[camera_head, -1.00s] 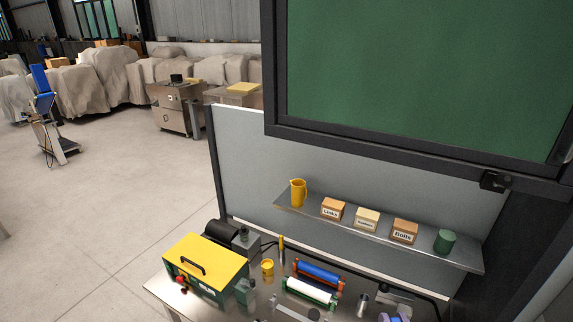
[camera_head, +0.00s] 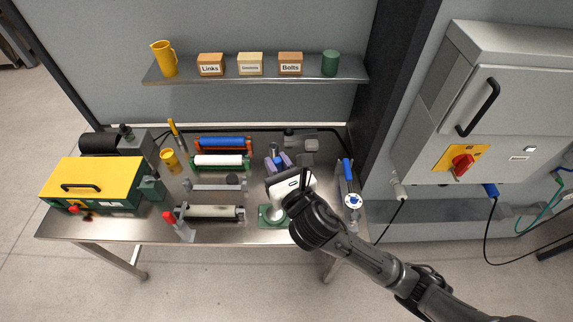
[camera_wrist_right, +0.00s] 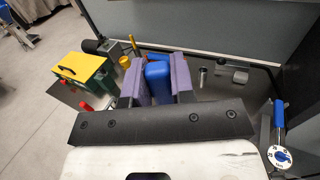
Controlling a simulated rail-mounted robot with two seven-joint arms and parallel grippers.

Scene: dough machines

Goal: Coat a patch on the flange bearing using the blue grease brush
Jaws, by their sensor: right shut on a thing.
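My right gripper (camera_head: 279,163) is over the right part of the steel workbench, with its arm coming in from the lower right. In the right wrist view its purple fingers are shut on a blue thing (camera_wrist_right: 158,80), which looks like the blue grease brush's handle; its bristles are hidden. A green part (camera_head: 270,216) stands at the bench's front edge, just below the gripper in the head view. It may be the flange bearing, but my gripper partly covers it and I cannot tell for sure. My left gripper is not in view.
The bench holds a yellow-green machine (camera_head: 92,184), a yellow cup (camera_head: 170,161), blue (camera_head: 222,142) and white (camera_head: 219,160) rollers, a grey roller (camera_head: 208,212) and a blue-handled gauge (camera_head: 353,200). A shelf (camera_head: 200,77) hangs behind. A grey cabinet (camera_head: 490,100) stands right.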

